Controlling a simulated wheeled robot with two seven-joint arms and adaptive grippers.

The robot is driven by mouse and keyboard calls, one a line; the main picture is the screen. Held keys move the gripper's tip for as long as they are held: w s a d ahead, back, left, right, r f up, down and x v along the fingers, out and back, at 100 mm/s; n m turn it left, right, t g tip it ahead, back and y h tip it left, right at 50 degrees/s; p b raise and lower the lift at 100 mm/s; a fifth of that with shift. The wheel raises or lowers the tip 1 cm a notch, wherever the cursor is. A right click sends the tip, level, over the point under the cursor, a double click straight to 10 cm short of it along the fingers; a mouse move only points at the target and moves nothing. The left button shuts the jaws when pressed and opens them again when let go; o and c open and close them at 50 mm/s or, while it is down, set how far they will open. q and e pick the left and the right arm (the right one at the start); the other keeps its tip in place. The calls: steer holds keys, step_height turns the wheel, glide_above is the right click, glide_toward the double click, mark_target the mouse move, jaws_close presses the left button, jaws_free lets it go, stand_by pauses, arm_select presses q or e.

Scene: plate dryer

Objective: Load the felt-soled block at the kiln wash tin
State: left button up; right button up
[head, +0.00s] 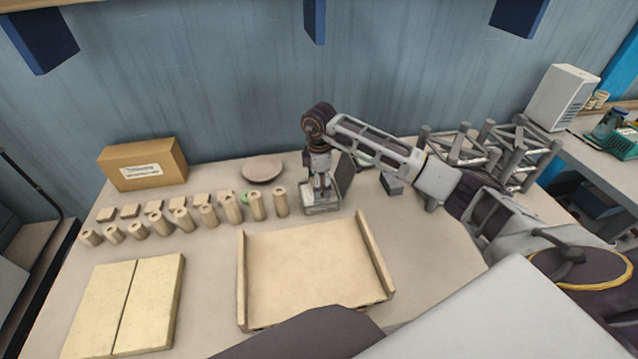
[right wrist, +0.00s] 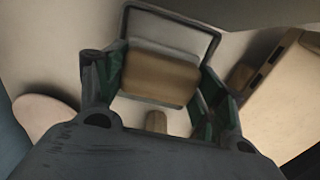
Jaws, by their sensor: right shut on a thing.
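My right gripper (head: 320,183) points down at the back middle of the table. In the right wrist view its two fingers (right wrist: 157,88) are shut on a brown block (right wrist: 160,76). A shallow grey tin (head: 320,208) lies directly under the gripper, with a dark upright panel (head: 347,172) beside it that looks like its lid. The tin's grey rim also shows around the block in the right wrist view (right wrist: 178,12). I cannot tell whether the block touches the tin, and its underside is hidden. My left gripper is not in view.
A wooden tray with side rails (head: 310,270) lies in front. Several clay cylinders (head: 208,215) stand in rows to the left. A pinkish plate (head: 262,170), a cardboard box (head: 143,164), pale slabs (head: 125,300) and a grey metal frame (head: 490,155) surround the work area.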

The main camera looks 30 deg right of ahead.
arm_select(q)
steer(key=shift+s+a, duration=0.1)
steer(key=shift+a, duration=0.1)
arm_select(e)
steer(key=shift+f, duration=0.1)
steer(key=shift+r+p, duration=0.3)
steer(key=shift+r, duration=0.1)
steer(key=shift+r+p, duration=0.9)
steer(key=shift+r, duration=0.4)
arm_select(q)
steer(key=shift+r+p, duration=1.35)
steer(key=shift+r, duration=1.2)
arm_select(e)
steer(key=shift+r, duration=1.9)
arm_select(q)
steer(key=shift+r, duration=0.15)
arm_select(e)
steer(key=shift+r, duration=0.15)
arm_select(q)
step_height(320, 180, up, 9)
steer(key=p, duration=0.9)
arm_select(e)
step_height(320, 180, up, 9)
arm_select(q)
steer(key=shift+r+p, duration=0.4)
steer(key=shift+p, duration=0.15)
arm_select(e)
steer(key=shift+r, duration=0.4)
